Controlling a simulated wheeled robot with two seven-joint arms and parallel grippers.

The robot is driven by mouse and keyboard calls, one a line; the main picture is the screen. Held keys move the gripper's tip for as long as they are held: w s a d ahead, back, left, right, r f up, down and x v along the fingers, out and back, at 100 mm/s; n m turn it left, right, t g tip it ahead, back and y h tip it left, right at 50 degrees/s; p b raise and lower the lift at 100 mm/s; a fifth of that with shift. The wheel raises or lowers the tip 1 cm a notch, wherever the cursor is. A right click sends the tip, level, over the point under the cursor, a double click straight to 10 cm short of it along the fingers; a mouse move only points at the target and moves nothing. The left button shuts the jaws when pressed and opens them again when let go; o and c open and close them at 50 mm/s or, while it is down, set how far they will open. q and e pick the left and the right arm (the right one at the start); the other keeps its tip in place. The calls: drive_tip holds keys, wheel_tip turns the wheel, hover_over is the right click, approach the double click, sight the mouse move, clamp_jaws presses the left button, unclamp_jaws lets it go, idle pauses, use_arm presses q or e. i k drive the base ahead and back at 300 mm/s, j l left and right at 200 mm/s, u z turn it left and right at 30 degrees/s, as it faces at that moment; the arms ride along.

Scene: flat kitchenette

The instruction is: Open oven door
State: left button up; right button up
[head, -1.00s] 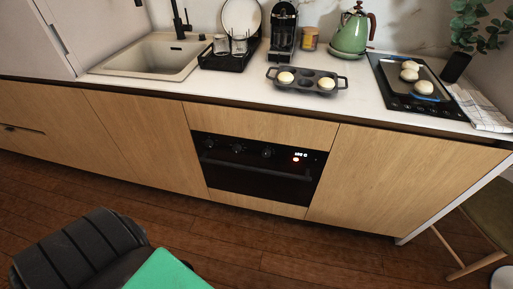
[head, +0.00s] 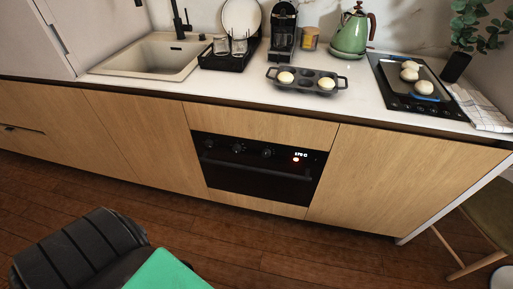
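The black oven (head: 258,168) is built into the light wood cabinets below the counter, a little right of the middle in the head view. Its door (head: 250,183) looks shut, flush with the cabinet fronts. A dark horizontal handle (head: 255,170) runs across the upper part of the door. Above the handle are several round knobs (head: 267,153) and a small lit display (head: 300,156). Neither of my grippers shows in the view.
The wood floor (head: 270,250) before the oven is clear.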

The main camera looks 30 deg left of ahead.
sight(270, 184)
drive_tip(key=u, duration=1.1)
